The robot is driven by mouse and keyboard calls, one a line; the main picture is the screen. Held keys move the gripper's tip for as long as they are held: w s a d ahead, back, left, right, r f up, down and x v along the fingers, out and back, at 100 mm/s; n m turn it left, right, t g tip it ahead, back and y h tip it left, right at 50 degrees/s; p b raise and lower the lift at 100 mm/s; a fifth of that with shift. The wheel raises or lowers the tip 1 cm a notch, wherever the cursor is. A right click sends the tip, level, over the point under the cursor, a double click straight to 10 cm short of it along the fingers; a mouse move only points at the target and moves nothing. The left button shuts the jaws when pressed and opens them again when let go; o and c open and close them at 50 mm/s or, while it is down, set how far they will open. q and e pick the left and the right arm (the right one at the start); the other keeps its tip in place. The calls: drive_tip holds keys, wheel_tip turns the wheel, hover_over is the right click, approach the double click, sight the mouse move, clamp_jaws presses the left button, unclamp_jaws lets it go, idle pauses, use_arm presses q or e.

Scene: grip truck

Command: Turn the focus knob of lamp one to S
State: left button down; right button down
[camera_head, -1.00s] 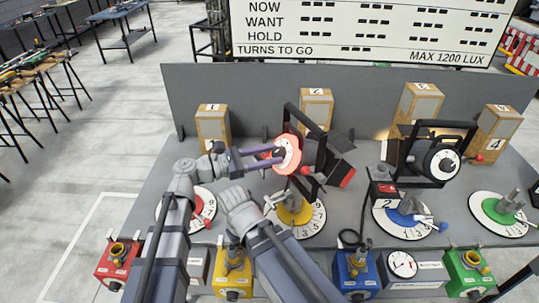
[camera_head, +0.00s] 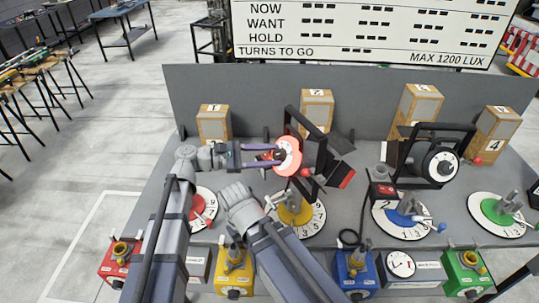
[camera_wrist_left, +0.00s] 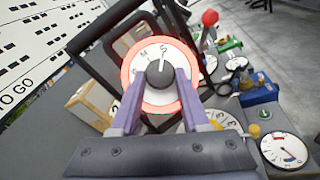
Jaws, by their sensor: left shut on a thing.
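The left of two black lamps (camera_head: 306,127) stands over the yellow base. Its round focus dial (camera_head: 294,152) has a red ring and faces my left gripper. In the left wrist view the black focus knob (camera_wrist_left: 160,74) sits at the middle of the white dial face, with letters M and S near the top. Its pale pointer line looks directed up, near S. My left gripper (camera_head: 279,155) has purple fingers shut on the knob; they also show in the wrist view (camera_wrist_left: 160,88). My right arm reaches in beside it; its gripper (camera_head: 272,202) is small and unclear near the yellow base.
A second black lamp (camera_head: 440,160) stands at the right. Numbered boxes (camera_head: 214,122) stand along the grey back panel. Dials with red, yellow, blue and green centres lie on the bench (camera_head: 349,213), with coloured control boxes (camera_head: 354,273) along the front. A scoreboard (camera_head: 375,30) is behind.

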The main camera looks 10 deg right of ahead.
use_arm(q)
drive_tip(key=shift+c, duration=2)
unclamp_jaws()
drive_tip(key=a, duration=0.7)
drive_tip(key=shift+w+a+r+p, duration=0.25)
drive_tip(key=shift+a+r+p, duration=0.05)
drive_tip(key=shift+a, duration=0.05)
